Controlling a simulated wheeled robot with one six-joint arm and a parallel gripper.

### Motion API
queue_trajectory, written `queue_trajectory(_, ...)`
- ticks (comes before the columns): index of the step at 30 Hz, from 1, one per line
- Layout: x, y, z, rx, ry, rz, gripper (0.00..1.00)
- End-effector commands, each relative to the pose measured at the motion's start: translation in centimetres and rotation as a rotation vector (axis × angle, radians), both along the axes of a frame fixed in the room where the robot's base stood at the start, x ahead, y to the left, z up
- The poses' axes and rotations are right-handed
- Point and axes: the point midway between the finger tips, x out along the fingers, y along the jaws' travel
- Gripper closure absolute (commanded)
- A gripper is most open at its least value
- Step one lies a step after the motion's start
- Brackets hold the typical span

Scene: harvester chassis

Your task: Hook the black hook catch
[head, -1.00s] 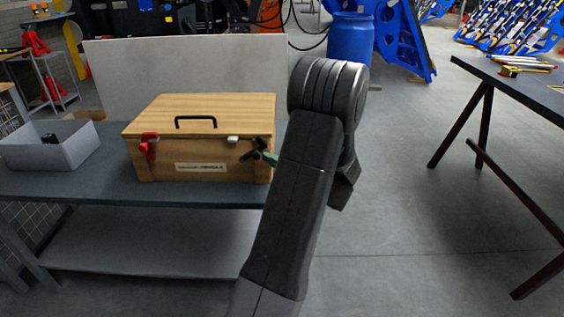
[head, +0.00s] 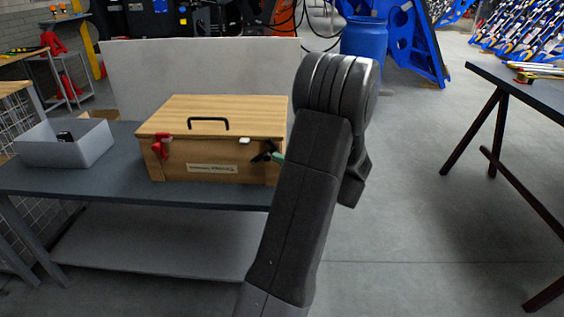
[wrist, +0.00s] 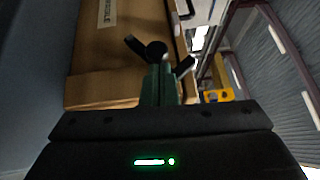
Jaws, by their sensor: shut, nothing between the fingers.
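A wooden box (head: 222,118) with a handle on its lid stands closed on the bench. The black hook catch (head: 261,156) is at the right end of its front face. In the wrist view the hook catch (wrist: 155,50) shows as a dark round knob with short arms, directly ahead of the fingers. My gripper (head: 278,156) has green fingers, mostly hidden behind my arm in the head view. In the wrist view my gripper (wrist: 161,80) is shut and empty, its tips close to the catch. I cannot tell whether they touch it. Whether the catch is hooked is unclear.
A red catch (head: 160,146) and a white catch (head: 245,141) sit on the box front. A grey bin (head: 92,147) stands left on the bench (head: 120,187). A pale panel (head: 130,68) rises behind. Floor right of my arm is clear up to another table (head: 530,92).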

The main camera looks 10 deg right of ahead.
Motion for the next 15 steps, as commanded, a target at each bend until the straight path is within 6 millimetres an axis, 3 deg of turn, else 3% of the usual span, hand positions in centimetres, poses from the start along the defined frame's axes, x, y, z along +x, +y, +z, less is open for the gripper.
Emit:
queue_trajectory(8,0.2,0.6,1.3,-0.128,0.031,0.004,1.0)
queue_trajectory(15,0.5,1.8,3.1,-0.338,0.089,0.004,1.0)
